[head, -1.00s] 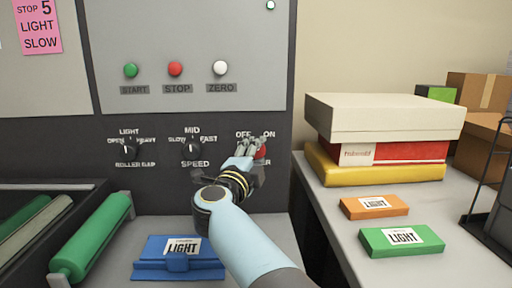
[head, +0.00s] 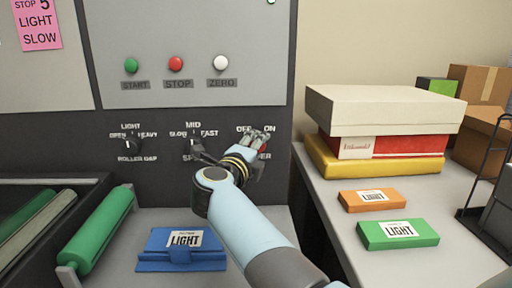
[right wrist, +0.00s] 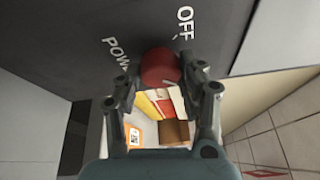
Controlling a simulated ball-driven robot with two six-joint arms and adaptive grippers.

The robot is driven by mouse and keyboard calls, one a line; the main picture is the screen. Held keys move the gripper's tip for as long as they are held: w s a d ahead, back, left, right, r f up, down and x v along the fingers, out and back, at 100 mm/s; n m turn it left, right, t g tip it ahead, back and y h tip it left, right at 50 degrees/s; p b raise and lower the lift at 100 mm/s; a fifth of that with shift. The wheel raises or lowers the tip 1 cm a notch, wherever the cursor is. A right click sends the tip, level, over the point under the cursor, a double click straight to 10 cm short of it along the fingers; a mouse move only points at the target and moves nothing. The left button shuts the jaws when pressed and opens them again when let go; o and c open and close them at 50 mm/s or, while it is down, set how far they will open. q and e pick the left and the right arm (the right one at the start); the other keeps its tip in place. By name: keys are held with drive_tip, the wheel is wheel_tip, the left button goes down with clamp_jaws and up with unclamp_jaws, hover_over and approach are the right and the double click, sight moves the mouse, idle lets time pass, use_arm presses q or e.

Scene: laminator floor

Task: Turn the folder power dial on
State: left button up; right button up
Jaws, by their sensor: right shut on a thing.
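The red folder power dial (head: 264,148) is on the dark panel under the OFF and ON labels, mostly covered by my right gripper (head: 257,139). The right wrist view shows the round red dial (right wrist: 160,67) between the two fingers of my right gripper (right wrist: 163,75), which is shut on it. The OFF label (right wrist: 185,22) and part of the POWER label are readable there. I cannot tell which label the dial points to. My left gripper is not in view.
The speed dial (head: 196,145) and roller gap dial (head: 129,147) are left of my right gripper. START, STOP and ZERO buttons (head: 219,64) are above. A blue LIGHT block (head: 180,258) lies below. Boxes (head: 385,110) fill the right-hand table.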

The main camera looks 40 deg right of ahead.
drive_tip(key=o, duration=1.1)
drive_tip(key=shift+o, duration=0.2)
